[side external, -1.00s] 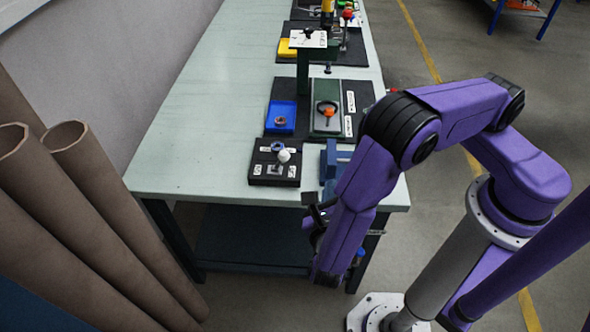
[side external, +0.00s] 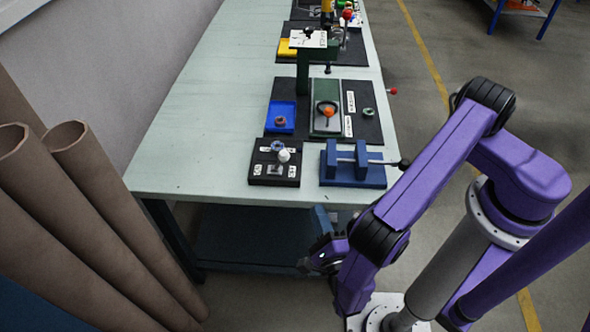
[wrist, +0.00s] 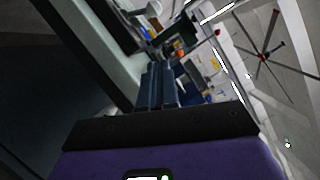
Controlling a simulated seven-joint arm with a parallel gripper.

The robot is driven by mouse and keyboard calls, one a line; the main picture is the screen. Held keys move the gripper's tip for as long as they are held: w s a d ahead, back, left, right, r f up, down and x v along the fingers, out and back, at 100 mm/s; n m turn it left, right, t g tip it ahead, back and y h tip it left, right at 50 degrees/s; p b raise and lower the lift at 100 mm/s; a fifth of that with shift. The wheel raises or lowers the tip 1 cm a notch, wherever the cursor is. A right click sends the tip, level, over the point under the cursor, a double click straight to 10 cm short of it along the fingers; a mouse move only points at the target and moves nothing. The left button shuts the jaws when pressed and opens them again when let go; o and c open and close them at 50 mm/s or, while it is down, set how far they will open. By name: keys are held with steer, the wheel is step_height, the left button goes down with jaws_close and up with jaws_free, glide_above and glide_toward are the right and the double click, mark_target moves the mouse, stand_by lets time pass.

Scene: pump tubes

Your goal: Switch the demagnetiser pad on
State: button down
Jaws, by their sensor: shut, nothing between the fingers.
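My gripper (side external: 308,264) is low in front of the bench's front edge, below the bench top and apart from the box. It is shut and empty, and its fingers are small and dark there.
A blue tray (side external: 272,117) and a green fixture (side external: 326,128) stand behind. The bench top (side external: 200,135) is clear on the left. Brown tubes (side external: 90,160) stand at left.

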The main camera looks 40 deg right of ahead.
mark_target(281, 162)
steer(key=x, duration=0.9)
steer(key=shift+w+d, duration=0.1)
steer(key=shift+d, duration=0.1)
steer(key=w, duration=0.1)
steer(key=w+r, duration=0.1)
steer(key=w, duration=0.1)
steer(key=shift+a+r, duration=0.1)
steer(key=shift+a, duration=0.15)
steer(key=shift+w+a+r, duration=0.2)
steer(key=shift+w, duration=0.35)
